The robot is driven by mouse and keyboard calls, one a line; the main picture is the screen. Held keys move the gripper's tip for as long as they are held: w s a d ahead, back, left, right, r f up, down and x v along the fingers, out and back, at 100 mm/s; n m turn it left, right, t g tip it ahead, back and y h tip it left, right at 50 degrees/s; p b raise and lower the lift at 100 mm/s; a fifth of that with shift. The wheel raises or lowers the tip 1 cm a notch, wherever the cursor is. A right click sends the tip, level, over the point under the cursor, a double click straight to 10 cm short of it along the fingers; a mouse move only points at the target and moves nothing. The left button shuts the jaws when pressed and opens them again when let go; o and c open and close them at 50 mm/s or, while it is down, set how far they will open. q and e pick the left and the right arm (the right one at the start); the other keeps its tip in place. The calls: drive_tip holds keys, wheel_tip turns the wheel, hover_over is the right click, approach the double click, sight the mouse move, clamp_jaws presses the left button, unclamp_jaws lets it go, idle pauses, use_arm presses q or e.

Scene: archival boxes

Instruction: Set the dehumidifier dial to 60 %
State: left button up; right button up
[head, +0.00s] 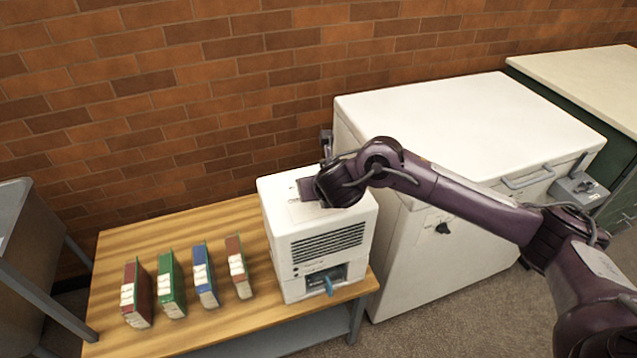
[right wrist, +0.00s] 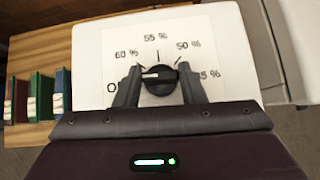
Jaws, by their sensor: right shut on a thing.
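The dehumidifier (head: 305,235) is a white box on the wooden table, with a vent grille on its front. Its black dial (right wrist: 160,84) is on the top face, on a pale panel printed 60 %, 55 %, 50 %, a partly hidden "5 %" at right and an "O" at left. The dial's white mark points left in the right wrist view, at or just below the 60 % label. My right gripper (right wrist: 159,88) is shut on the dial, one finger on each side. In the head view the gripper (head: 318,190) hides the dial. My left gripper is not in view.
Several coloured binders (head: 171,284) stand on the wooden table (head: 245,325) left of the dehumidifier. A large white chest (head: 450,130) stands close on its right. A brick wall (head: 180,90) is behind. A grey metal frame (head: 20,240) is at far left.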

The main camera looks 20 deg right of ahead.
drive_tip(key=m+h+p, duration=0.1)
drive_tip(key=p, duration=0.1)
drive_tip(key=m+h+p, duration=0.1)
drive_tip(key=m+p, duration=0.1)
drive_tip(key=m+g+h+p, duration=0.1)
drive_tip(key=m+h+p, duration=0.1)
drive_tip(key=p, duration=0.1)
drive_tip(key=shift+a+r, duration=0.25)
drive_tip(key=shift+a, duration=0.1)
drive_tip(key=shift+w+f+m+g+h+p, duration=0.1)
drive_tip(key=shift+m+g+h+p, duration=0.4)
drive_tip(key=shift+m+p, duration=0.6)
drive_tip(key=shift+f+m+h+p, duration=0.1)
drive_tip(key=shift+m+h+p, duration=0.4)
drive_tip(key=shift+m, duration=0.1)
drive_tip(key=o, duration=1)
drive_tip(key=v, duration=0.7)
drive_tip(key=shift+a+r+p, duration=0.2)
drive_tip(key=shift+r+p, duration=0.1)
drive_tip(key=shift+p, duration=0.05)
